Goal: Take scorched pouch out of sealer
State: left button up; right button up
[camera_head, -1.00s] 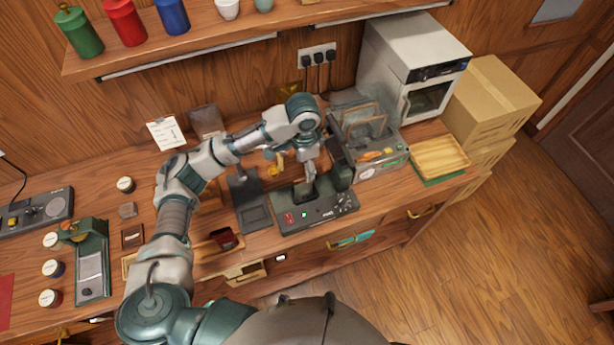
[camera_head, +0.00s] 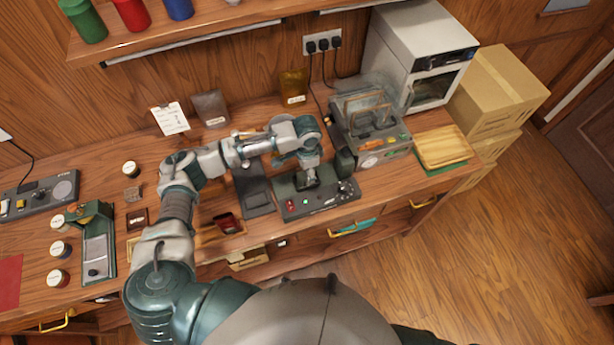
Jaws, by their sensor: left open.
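A dark bench device (camera_head: 333,198) with red and green buttons and a dial stands at the bench's front edge; it looks like the sealer. My left gripper (camera_head: 308,182) points down over its top, open. Whether its fingers touch the device, I cannot tell. No scorched pouch can be made out; my gripper and wrist hide part of the device's top. A dark red packet (camera_head: 228,223) lies on a small wooden tray left of the device. My right gripper is not in view.
A grey machine with a clear lid (camera_head: 370,105) stands close behind, right of my gripper. A dark flat plate (camera_head: 256,202) lies left of the device. A wooden tray (camera_head: 441,147), a white oven (camera_head: 425,50) and cardboard boxes (camera_head: 500,90) are to the right.

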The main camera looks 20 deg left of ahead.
aim_at(305, 175)
pick_arm(q)
notch_tip(305, 175, down, 3)
jog(key=shift+r, duration=0.2)
jog(key=shift+a+f, duration=0.15)
jog(key=shift+f, duration=0.1)
jog(key=shift+a, duration=0.2)
jog(key=c, duration=1)
jog(key=shift+d, duration=0.2)
jog(key=shift+d, duration=0.1)
